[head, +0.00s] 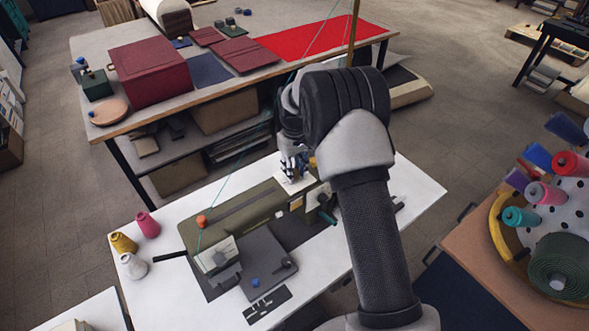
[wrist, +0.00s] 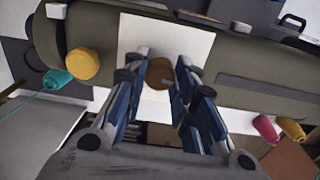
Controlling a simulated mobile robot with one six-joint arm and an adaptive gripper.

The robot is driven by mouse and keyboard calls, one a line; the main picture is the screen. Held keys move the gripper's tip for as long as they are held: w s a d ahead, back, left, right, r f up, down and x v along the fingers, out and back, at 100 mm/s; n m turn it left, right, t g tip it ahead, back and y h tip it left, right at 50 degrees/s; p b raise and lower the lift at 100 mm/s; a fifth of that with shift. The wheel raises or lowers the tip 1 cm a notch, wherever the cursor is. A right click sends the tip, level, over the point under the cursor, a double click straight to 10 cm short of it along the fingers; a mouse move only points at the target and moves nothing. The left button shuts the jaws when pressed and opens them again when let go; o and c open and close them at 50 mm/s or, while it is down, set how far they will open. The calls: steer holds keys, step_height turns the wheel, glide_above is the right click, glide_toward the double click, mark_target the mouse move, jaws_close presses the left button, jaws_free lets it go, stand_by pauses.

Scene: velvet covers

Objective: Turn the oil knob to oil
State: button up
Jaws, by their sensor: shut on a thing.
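The olive sewing machine (head: 235,217) lies on the white table, with a white plate (wrist: 205,45) on its body. The oil knob looks like a round brown disc (wrist: 159,72) in front of this plate. My gripper (wrist: 161,72) has its two blue-grey fingers on either side of the knob, closed on it. In the head view my gripper (head: 293,165) is above the plate, and the knob is hidden there. The knob's markings and its setting cannot be read.
Pink (head: 147,224), yellow (head: 124,243) and white (head: 133,266) spools stand at the table's left. A bench (head: 150,117) with a maroon box (head: 150,72) stands behind.

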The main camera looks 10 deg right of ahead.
steer(key=shift+n, duration=0.8)
steer(key=o, duration=1.1)
steer(key=shift+r, duration=6)
